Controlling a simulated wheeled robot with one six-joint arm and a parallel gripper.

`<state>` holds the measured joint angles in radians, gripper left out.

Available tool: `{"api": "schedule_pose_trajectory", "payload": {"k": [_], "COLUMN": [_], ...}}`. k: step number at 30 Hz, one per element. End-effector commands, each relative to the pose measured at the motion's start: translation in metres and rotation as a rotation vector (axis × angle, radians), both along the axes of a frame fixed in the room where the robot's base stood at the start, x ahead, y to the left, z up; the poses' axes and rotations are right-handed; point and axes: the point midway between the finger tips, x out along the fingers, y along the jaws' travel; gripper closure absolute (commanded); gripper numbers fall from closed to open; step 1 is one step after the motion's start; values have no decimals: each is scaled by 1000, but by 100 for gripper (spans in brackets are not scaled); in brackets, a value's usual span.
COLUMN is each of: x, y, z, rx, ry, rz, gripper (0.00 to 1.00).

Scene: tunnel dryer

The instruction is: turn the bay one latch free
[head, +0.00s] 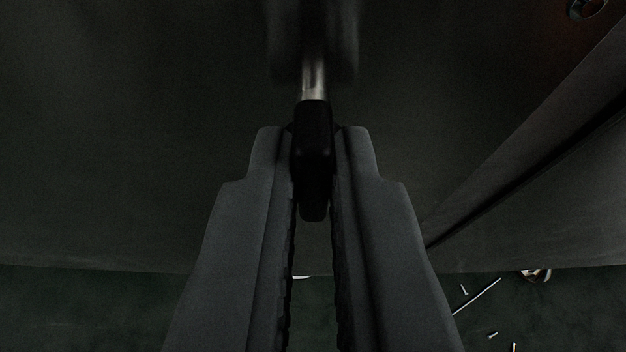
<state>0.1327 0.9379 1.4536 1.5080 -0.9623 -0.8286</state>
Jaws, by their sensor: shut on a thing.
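The latch handle (314,165) is a black grip on a short bright metal stem (313,78) in the upper middle of the head view. The stem runs up to the dark panel, where its mount is dim and blurred. My gripper (313,160) has its two grey fingers on either side of the black grip and is shut on it. The lower end of the grip shows between the ribbed finger pads. I cannot read any label that tells which bay this is.
A dark panel (130,150) fills most of the view. A slanted edge (530,140) crosses at the right, and a ring-like metal part (587,8) shows at the top right corner. Several thin metal pieces (477,298) lie on the dark green floor (90,310) at the lower right.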

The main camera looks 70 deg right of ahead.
Motion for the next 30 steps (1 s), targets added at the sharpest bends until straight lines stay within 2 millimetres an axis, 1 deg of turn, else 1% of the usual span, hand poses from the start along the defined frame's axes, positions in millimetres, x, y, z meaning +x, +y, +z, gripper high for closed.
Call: {"api": "schedule_pose_trajectory", "payload": {"k": [14, 15, 17, 18, 26, 30], "x": [0, 0, 0, 0, 0, -1], "y": [0, 0, 0, 0, 0, 6], "z": [-1, -1, -1, -1, 0, 3], "rx": [-6, -6, -6, -6, -5, -5], "ry": [15, 15, 15, 15, 14, 13], "rz": [0, 0, 0, 0, 0, 0], "gripper": [100, 90, 78, 70, 70, 70]}}
